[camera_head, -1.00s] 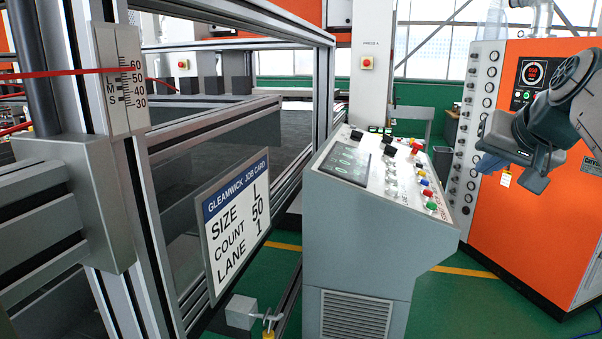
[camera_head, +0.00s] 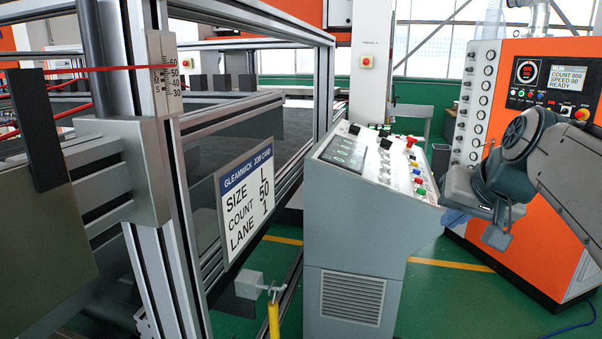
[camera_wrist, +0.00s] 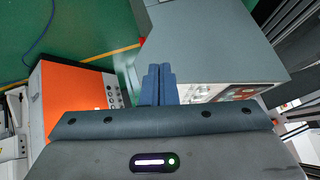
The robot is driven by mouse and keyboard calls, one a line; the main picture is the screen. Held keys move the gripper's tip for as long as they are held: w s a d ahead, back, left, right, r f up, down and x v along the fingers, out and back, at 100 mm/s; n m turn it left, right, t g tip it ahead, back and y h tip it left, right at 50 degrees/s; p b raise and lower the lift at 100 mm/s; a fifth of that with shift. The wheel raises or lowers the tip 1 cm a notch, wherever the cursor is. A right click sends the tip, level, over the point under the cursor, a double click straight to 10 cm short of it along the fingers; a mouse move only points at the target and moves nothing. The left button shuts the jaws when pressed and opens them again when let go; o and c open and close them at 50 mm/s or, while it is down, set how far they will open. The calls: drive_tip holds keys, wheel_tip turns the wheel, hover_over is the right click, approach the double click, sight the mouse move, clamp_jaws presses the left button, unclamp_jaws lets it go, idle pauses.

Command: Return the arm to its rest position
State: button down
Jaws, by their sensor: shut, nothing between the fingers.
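My arm reaches in from the right in the head view. The console also shows in the wrist view (camera_wrist: 215,50), close to the fingers.
An orange machine cabinet (camera_head: 530,215) with a lit display (camera_head: 568,78) stands behind my arm. A metal frame with a job card (camera_head: 246,203) is at left. A yellow post (camera_head: 274,318) stands near the frame. Green floor is open between console and cabinet.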

drive_tip(key=s+a+f+n+g, duration=0.1)
drive_tip(key=s+a+f, duration=0.2)
drive_tip(key=s+f, duration=0.2)
drive_tip(key=s+a+f+n+g, duration=0.1)
drive_tip(key=s+a+f, duration=0.3)
drive_tip(key=f, duration=0.5)
drive_tip(key=s+a+f+n+g, duration=0.1)
drive_tip(key=s+a+f+g, duration=0.1)
drive_tip(key=s+f, duration=0.3)
wheel_tip(320, 180, down, 3)
drive_tip(key=shift+s+a+f+n+g+h, duration=0.1)
drive_tip(key=shift+s+a+n+g+h, duration=0.25)
drive_tip(key=shift+a, duration=0.45)
